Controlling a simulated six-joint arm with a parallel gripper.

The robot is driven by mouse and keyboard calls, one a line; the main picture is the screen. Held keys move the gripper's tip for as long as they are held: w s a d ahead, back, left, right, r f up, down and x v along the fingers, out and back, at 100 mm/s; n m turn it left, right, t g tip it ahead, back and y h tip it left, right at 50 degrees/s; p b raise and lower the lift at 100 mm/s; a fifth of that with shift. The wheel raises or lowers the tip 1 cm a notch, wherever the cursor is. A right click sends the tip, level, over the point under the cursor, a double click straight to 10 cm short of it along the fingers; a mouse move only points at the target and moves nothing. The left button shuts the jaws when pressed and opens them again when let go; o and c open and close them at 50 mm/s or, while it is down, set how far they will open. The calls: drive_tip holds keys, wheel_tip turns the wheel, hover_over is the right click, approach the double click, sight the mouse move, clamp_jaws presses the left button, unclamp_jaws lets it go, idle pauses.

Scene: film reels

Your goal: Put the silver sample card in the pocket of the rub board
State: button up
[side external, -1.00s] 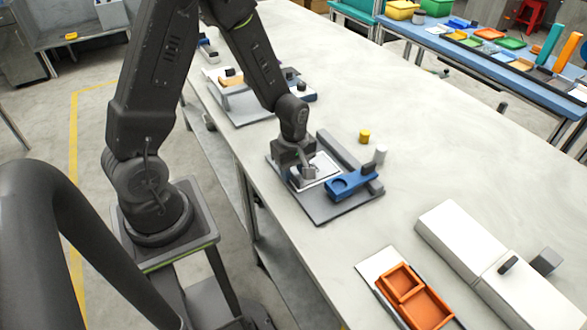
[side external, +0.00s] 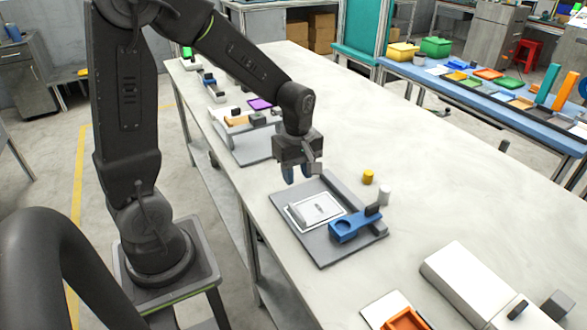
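The rub board (side external: 325,255) is a grey plate on the table below my gripper, with a raised grey bar along its far right side. The silver sample card (side external: 325,217) appears as a pale flat rectangle with a small dark mark. It lies on the left part of the board, within a light outline that looks like the pocket; whether it is fully seated I cannot tell. A blue piece (side external: 346,229) with a round opening lies across the board's right part. My gripper (side external: 302,176) hangs above the board's back edge, fingers apart and empty, clear of the card.
A long white box (side external: 470,282) and an orange tray (side external: 405,321) are at the front right. The table's right middle is clear.

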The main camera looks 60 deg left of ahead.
drive_tip(key=s+d+r+m+t, duration=0.5)
drive_tip(key=s+r+m, duration=0.6)
drive_tip(key=m, duration=0.6)
wheel_tip(320, 180, up, 3)
drive_tip(key=d, duration=0.2)
drive_tip(key=shift+s+d+f+m+t, duration=0.2)
drive_tip(key=shift+s+d+m+t, duration=0.1)
drive_tip(key=shift+s+d+m, duration=0.1)
